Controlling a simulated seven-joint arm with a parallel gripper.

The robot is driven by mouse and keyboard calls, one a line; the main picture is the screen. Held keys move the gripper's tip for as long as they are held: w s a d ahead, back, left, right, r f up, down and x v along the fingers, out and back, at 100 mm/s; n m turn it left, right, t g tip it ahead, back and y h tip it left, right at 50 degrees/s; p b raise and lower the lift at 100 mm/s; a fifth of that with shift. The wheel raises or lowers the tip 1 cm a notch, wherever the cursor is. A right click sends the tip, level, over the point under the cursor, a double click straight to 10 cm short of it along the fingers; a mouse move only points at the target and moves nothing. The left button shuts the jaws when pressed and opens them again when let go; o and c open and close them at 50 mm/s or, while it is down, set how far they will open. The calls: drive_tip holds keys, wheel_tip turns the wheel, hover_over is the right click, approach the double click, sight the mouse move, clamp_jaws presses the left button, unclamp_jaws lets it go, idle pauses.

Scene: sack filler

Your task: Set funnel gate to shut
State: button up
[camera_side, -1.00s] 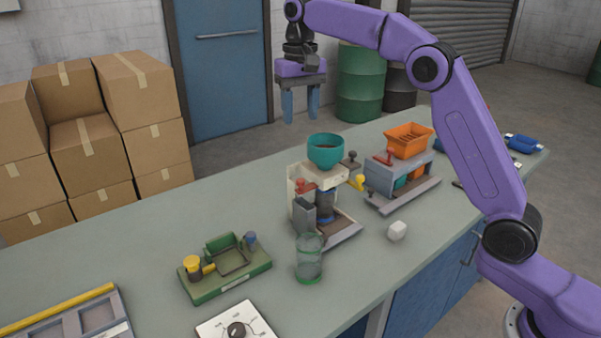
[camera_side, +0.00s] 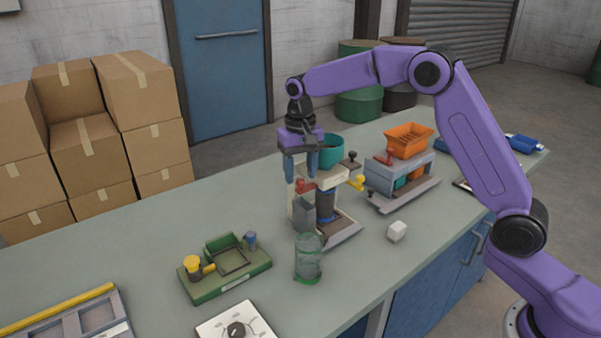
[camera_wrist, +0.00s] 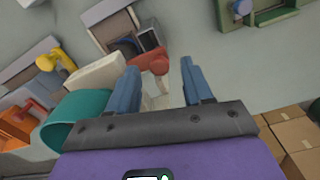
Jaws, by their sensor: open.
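The sack filler (camera_side: 305,212) stands mid-bench, a cream and grey stand with a teal funnel (camera_side: 333,150) on top. A red handle (camera_side: 304,185) is on its left side and a yellow handle (camera_side: 357,182) sticks out to the right. I cannot tell which one works the gate. My gripper (camera_side: 301,172) is open and empty, pointing down just above the red handle. In the wrist view, the red handle (camera_wrist: 152,62) lies ahead of the gap between the fingers, and the teal funnel (camera_wrist: 72,115) is beside the left finger. The gate itself is hidden.
A clear green jar (camera_side: 309,260) stands in front of the filler. A green fixture (camera_side: 225,275) is to the left. A grey machine with an orange hopper (camera_side: 408,140) is to the right.

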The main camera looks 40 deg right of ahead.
drive_tip(key=shift+f, duration=0.45)
clamp_jaws()
drive_tip(key=shift+d, duration=0.6)
unclamp_jaws()
